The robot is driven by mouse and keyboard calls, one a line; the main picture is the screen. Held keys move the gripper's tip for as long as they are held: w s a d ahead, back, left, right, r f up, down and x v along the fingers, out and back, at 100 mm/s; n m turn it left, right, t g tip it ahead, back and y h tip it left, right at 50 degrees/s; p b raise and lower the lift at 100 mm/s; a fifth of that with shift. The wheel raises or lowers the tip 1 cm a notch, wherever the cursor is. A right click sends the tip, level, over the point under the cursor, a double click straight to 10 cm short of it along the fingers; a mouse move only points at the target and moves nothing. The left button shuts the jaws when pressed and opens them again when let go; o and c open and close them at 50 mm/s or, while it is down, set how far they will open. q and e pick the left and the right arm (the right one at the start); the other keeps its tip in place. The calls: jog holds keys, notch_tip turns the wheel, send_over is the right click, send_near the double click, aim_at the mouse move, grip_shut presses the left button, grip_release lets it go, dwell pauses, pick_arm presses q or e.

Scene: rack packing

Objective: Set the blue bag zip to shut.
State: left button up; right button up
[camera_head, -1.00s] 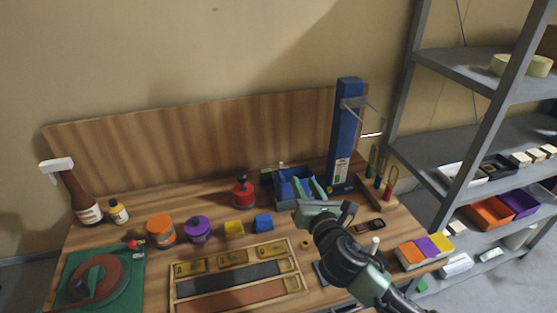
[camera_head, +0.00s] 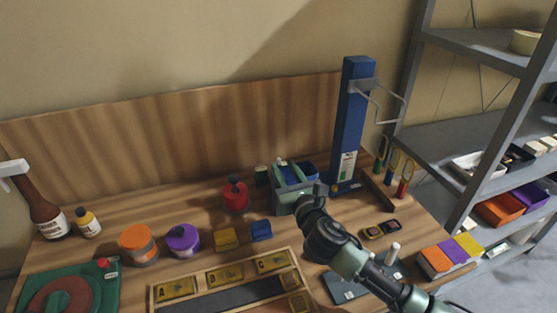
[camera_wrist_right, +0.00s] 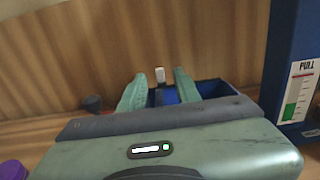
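The blue bag (camera_head: 311,170) looks like an open-topped blue box near the back of the workbench, left of the tall blue post. My right gripper (camera_head: 290,171) is in front of it and hides much of its front. In the right wrist view the bag (camera_wrist_right: 213,88) shows beyond and between my fingers, and my right gripper (camera_wrist_right: 160,78) is open, its two green fingers apart. A small white-topped tab (camera_wrist_right: 160,74) stands up in the gap between them; I cannot tell whether it is the zip pull or whether a finger touches it. My left gripper is not in view.
The blue post (camera_head: 350,120) with a metal handle stands close right of the bag. A wooden tray (camera_head: 240,260) lies in front. Grey shelving (camera_head: 470,140) is at the right.

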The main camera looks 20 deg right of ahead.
aim_at(280, 161)
jog(key=w, duration=0.5)
jog(key=shift+a, duration=0.1)
jog(key=shift+s, duration=0.1)
jog(key=shift+c, duration=0.3)
grip_shut()
dwell(0.9)
